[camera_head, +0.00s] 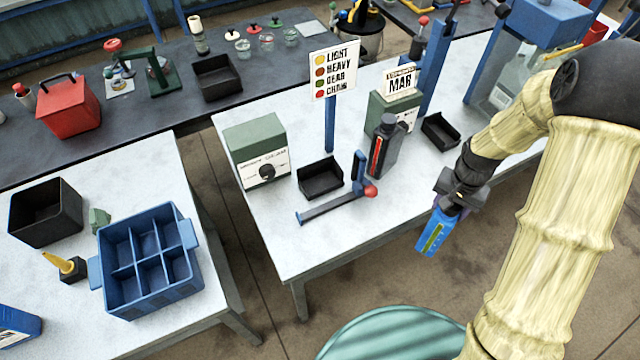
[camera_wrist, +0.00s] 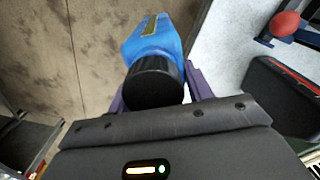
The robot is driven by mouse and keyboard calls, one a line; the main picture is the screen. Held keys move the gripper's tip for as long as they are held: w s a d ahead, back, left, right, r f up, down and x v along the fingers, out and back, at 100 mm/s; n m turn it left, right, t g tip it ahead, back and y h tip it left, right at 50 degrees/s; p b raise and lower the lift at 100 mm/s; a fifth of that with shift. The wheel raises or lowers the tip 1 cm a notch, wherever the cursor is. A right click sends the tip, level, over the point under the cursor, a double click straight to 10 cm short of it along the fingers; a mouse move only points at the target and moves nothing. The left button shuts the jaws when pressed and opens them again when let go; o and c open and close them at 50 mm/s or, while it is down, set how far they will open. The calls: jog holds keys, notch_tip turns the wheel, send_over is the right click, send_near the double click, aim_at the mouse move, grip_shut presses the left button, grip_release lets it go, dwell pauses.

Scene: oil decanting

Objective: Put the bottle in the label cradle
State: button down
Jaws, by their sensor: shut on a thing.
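The blue bottle (camera_head: 432,238) has a black cap and a yellow-green label strip. It hangs tilted from my gripper (camera_head: 453,203), just off the front edge of the middle table. In the wrist view the bottle (camera_wrist: 160,42) points away, its black cap (camera_wrist: 153,82) between the purple fingers of my gripper (camera_wrist: 157,84), which is shut on it. A low dark bar with a blue upright and a red knob, apparently the label cradle (camera_head: 335,207), lies on the table to the left of the bottle. Its red knob (camera_wrist: 286,23) shows at top right in the wrist view.
A dark grey bottle with a red label (camera_head: 384,148) stands just behind the cradle. A black tray (camera_head: 320,178), a green dial box (camera_head: 257,150) and a sign post (camera_head: 330,125) are close by. A blue divided crate (camera_head: 148,262) sits on the left table.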

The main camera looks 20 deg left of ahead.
jog(key=w+d+f+n, duration=0.1)
jog(key=d+f, duration=0.5)
jog(key=f, duration=0.6)
jog(key=shift+w+f+n, duration=0.2)
jog(key=shift+w+n, duration=0.1)
jog(key=shift+n, duration=0.1)
jog(key=shift+d, duration=0.1)
